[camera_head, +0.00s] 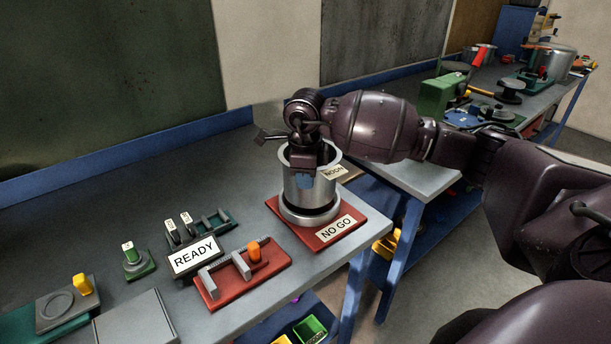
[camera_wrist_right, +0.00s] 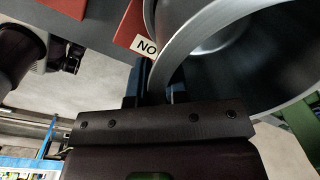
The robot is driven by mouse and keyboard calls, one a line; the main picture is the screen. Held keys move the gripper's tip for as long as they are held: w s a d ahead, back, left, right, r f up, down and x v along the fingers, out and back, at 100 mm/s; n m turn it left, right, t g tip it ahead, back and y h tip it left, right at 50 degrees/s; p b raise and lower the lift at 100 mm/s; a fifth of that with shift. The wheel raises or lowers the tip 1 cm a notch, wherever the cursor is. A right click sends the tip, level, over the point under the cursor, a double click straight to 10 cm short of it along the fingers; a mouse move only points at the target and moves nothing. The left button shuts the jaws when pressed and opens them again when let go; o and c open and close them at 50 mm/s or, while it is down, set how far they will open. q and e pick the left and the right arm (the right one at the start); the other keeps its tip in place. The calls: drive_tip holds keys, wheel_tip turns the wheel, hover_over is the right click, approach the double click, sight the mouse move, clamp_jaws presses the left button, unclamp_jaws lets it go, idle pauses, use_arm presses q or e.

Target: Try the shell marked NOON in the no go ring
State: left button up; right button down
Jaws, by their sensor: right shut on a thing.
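The silver shell (camera_head: 298,196) with the NOON tag (camera_head: 334,172) stands upright over the no go ring (camera_head: 296,217) on its red base (camera_head: 357,211). A dark band shows between the shell's bottom and the ring; I cannot tell whether the shell rests in it or hangs just above. My right gripper (camera_head: 305,180) points down at the shell's open top and is shut on its wall. In the right wrist view the shell's rim (camera_wrist_right: 178,58) runs between the fingers (camera_wrist_right: 152,82). The NO GO label (camera_head: 336,228) faces front. My left gripper is not in view.
Left of the ring are a READY sign (camera_head: 194,256), a red fixture (camera_head: 225,286) with an orange knob, a green-based piece (camera_head: 138,262) and a grey plate (camera_head: 135,322). The bench edge is close right of the base. A second bench with pots stands at the right.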

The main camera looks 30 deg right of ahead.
drive_tip(key=shift+f+b, duration=0.5)
drive_tip(key=shift+f, duration=0.3)
idle(0.7)
drive_tip(key=shift+f+b, duration=0.3)
drive_tip(key=shift+f, duration=0.25)
idle(0.4)
drive_tip(key=c, duration=1.1)
unclamp_jaws()
drive_tip(key=shift+o, duration=0.2)
drive_tip(key=r, duration=1)
drive_tip(key=shift+s+a+r, duration=0.25)
drive_tip(key=shift+s+r, duration=0.05)
drive_tip(key=shift+r, duration=0.1)
